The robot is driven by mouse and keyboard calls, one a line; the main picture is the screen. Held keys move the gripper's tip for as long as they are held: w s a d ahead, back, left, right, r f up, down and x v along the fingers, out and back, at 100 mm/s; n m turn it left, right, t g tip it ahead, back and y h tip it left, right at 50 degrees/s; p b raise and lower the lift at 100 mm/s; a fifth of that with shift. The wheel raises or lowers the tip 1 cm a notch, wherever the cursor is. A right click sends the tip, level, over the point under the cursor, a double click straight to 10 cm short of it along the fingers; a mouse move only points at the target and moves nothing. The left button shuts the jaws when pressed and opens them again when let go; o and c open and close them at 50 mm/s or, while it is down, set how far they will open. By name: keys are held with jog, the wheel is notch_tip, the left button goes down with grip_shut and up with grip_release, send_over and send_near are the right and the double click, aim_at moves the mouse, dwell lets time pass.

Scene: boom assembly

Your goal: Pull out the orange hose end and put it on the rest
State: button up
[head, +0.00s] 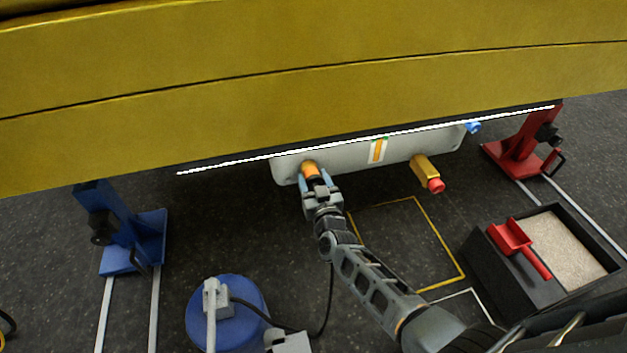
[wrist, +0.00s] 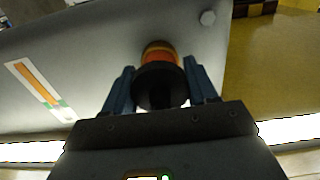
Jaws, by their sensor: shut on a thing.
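The orange hose end (head: 310,169) is at the left part of the pale grey tank (head: 345,158), under the yellow boom. In the wrist view the orange hose end (wrist: 160,52) shows with a dark collar (wrist: 160,86) in front, against the tank wall. My gripper (head: 315,180) has its blue fingers on both sides of it and is shut on it; the fingers also show in the wrist view (wrist: 160,90). A blue round base (head: 252,293) with a grey upright piece (head: 213,300) stands at lower left; I cannot tell if this is the rest.
The yellow boom (head: 300,75) hangs low over the tank. A yellow valve with a red end (head: 436,185) sticks out right of my gripper. Blue stand (head: 130,240) left, red stand (head: 520,150) right. A sand box (head: 570,245) with a red scoop is at right. A black cable (head: 328,300) lies left of my arm.

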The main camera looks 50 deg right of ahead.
jog(key=c, duration=0.6)
jog(key=shift+p+v, duration=1.4)
jog(key=shift+v, duration=1.6)
jog(key=shift+c, duration=0.2)
